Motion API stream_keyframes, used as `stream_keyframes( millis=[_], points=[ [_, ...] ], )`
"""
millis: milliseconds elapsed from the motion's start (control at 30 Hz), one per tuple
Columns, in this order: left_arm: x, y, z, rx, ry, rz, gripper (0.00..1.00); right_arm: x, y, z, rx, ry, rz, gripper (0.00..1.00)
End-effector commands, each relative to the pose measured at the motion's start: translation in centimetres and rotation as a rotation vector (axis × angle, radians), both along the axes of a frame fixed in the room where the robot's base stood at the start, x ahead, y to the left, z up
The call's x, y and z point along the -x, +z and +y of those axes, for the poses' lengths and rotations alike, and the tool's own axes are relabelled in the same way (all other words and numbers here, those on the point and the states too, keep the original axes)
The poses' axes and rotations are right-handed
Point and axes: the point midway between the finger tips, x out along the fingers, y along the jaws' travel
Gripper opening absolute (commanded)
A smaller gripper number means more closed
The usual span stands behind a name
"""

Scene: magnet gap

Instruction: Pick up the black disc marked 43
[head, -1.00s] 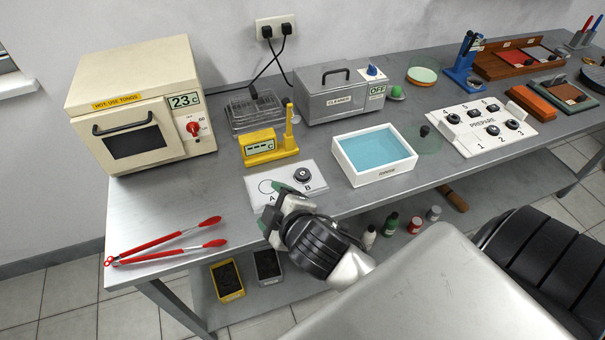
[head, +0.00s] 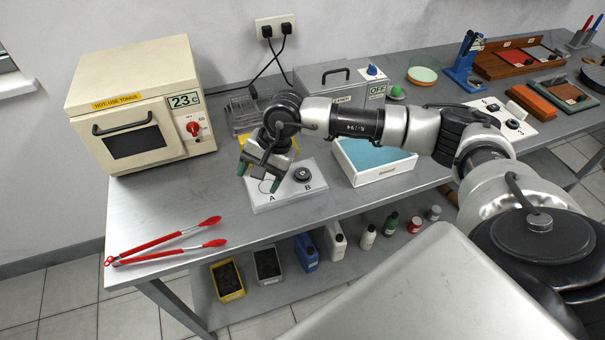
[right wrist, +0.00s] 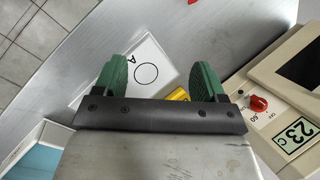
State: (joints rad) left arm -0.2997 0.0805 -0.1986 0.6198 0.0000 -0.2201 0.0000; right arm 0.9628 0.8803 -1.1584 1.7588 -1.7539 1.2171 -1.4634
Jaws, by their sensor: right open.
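A black disc (head: 302,174) with a raised middle sits on spot B of a white plate (head: 290,199) on the bench. Its number is too small to read. More black discs, one of them here (head: 513,124), sit on the white PREPARE board (head: 521,137), partly hidden by my arm. My right gripper (head: 258,176) is open and empty above the plate's left part, near circle A, left of the disc on B. In the right wrist view its green fingers (right wrist: 160,77) stand apart with the empty circle A (right wrist: 146,73) between them. My left gripper is not in view.
An oven (head: 150,110) stands at the left and red tongs (head: 165,242) lie at the front left. A white-walled basin (head: 385,180) of blue liquid and the grey cleaner (head: 325,100) are partly behind my arm. A yellow device stands behind my gripper.

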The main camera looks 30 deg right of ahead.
Motion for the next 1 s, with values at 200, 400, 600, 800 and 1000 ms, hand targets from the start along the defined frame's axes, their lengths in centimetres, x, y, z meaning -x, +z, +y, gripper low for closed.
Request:
stream_keyframes(
  millis=[200,400,600,800,1000],
  points=[
    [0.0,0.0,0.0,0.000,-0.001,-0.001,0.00,-1.7,1.6,-10.3,0.412,0.060,0.002,0.71],
    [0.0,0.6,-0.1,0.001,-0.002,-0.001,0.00,-1.8,0.2,-12.2,0.487,0.070,0.021,0.71],
    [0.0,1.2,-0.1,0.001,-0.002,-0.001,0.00,-2.1,-2.8,-12.4,0.482,0.070,0.018,0.71],
    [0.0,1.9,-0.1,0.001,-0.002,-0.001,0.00,-2.1,-4.2,-12.4,0.481,0.070,0.019,0.71],
    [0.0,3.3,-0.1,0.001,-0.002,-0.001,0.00,-2.2,-7.2,-12.3,0.480,0.069,0.019,0.71]
  ],
)
